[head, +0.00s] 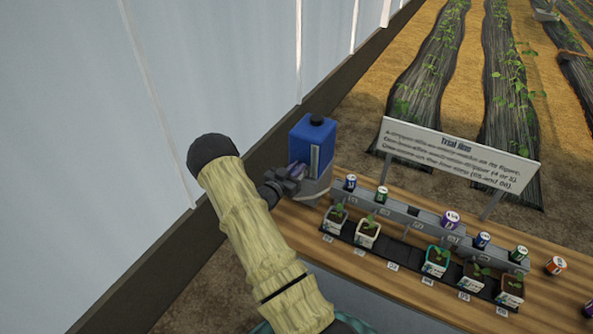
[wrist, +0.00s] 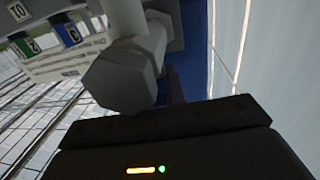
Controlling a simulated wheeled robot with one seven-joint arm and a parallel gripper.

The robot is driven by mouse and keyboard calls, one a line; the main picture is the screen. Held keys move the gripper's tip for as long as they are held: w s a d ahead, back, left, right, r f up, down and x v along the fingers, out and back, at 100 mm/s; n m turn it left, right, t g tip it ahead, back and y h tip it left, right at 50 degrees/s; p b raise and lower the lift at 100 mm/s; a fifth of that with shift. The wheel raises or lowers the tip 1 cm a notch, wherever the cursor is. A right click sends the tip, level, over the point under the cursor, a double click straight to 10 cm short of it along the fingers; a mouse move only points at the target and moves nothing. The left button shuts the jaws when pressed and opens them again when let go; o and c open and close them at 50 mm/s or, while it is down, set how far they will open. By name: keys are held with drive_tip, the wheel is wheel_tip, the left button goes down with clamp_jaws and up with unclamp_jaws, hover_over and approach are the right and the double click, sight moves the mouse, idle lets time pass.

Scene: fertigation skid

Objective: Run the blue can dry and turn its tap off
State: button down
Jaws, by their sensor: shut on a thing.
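The blue can (head: 312,138) with a black cap stands upright on a grey stand (head: 318,188) at the back left end of the wooden bench. A pale strip runs down its front face. My gripper (head: 292,178) is at the can's lower left side, shut on its tap. In the wrist view the tap's grey hexagonal fitting (wrist: 122,80) fills the middle, just beyond the dark gripper body (wrist: 165,135). A small purple part, seemingly the tap's handle, is mostly hidden behind the gripper. The liquid level and any flow cannot be made out.
A grey rail (head: 405,215) with several numbered cans runs right from the stand. Potted seedlings stand in a black tray (head: 390,262) before it. A sign (head: 455,150) stands behind. An orange-labelled can (head: 555,265) is at the right. A pale wall (head: 235,70) is close on the left.

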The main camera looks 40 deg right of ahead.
drive_tip(key=shift+n+t+y, duration=0.3)
drive_tip(key=shift+n+t, duration=0.2)
drive_tip(key=shift+t, duration=0.2)
drive_tip(key=shift+r, duration=0.1)
drive_tip(key=c, duration=1.4)
unclamp_jaws()
drive_tip(key=shift+c, duration=0.2)
drive_tip(key=shift+s+a+f+b, duration=0.1)
drive_tip(key=shift+a+f+b, duration=0.1)
drive_tip(key=shift+a+b, duration=0.2)
drive_tip(key=b+v, duration=0.4)
drive_tip(key=v, duration=1.2)
drive_tip(key=shift+a, duration=0.25)
